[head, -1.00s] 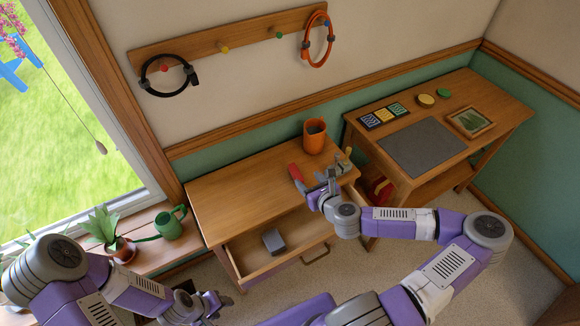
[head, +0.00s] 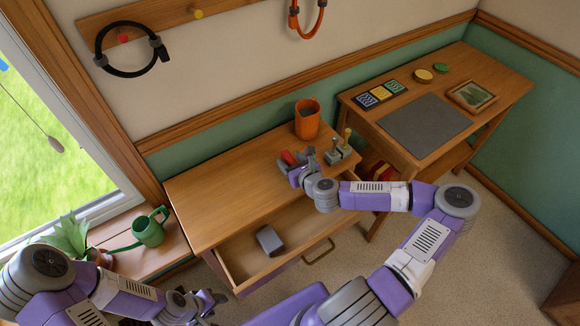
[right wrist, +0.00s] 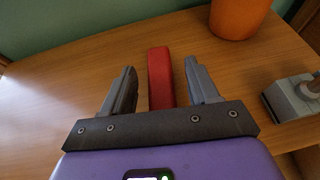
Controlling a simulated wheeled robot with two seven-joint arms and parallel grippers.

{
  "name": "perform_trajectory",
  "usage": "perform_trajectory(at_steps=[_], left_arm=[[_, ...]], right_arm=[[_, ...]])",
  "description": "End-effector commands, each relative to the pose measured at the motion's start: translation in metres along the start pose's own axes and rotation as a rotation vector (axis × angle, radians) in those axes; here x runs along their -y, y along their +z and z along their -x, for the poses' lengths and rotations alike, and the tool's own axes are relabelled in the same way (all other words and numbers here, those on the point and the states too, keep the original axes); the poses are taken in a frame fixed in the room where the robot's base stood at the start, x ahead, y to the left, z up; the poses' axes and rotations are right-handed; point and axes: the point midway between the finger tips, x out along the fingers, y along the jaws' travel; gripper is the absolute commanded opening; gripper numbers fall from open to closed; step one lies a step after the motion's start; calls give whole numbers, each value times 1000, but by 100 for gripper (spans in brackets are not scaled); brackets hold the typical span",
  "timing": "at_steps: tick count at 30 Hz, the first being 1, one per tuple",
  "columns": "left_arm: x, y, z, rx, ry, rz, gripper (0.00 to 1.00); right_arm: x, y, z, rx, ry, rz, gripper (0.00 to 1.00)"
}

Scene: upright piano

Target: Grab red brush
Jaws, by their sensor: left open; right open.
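A red block-like object (right wrist: 160,78), which looks like the red brush, lies on the wooden desk top. In the right wrist view it sits between the two open fingers of my right gripper (right wrist: 160,88), with a gap on either side. In the head view only a bit of the red object (head: 288,157) shows, as my right gripper (head: 296,168) covers the rest. Its bristles cannot be made out. My left gripper (head: 212,301) is open and empty, low at the left, away from the desk.
An orange cup (head: 307,119) stands behind the red object. A grey tool on a block (head: 338,153) stands to its right. The drawer below is open with a grey box (head: 269,240) inside. A green watering can (head: 150,229) is on the sill. The left desk top is clear.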

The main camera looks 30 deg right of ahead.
Motion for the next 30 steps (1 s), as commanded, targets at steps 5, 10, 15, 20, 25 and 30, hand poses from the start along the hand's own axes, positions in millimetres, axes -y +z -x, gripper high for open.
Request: perform_trajectory(at_steps=[5,10,15,20,25,30], left_arm=[[3,0,-9,0,0,0,51],[3,0,-8,0,0,0,51],[3,0,-8,0,0,0,51],[3,0,-8,0,0,0,51],[3,0,-8,0,0,0,51],[3,0,-8,0,0,0,51]], right_arm=[[-1,-2,-21,0,1,0,60],[0,-1,-22,-1,1,0,60],[0,0,-22,-1,1,-1,47],[0,-1,-22,-1,1,0,23],[0,0,-22,0,1,0,4],[0,0,-22,0,1,0,4]])
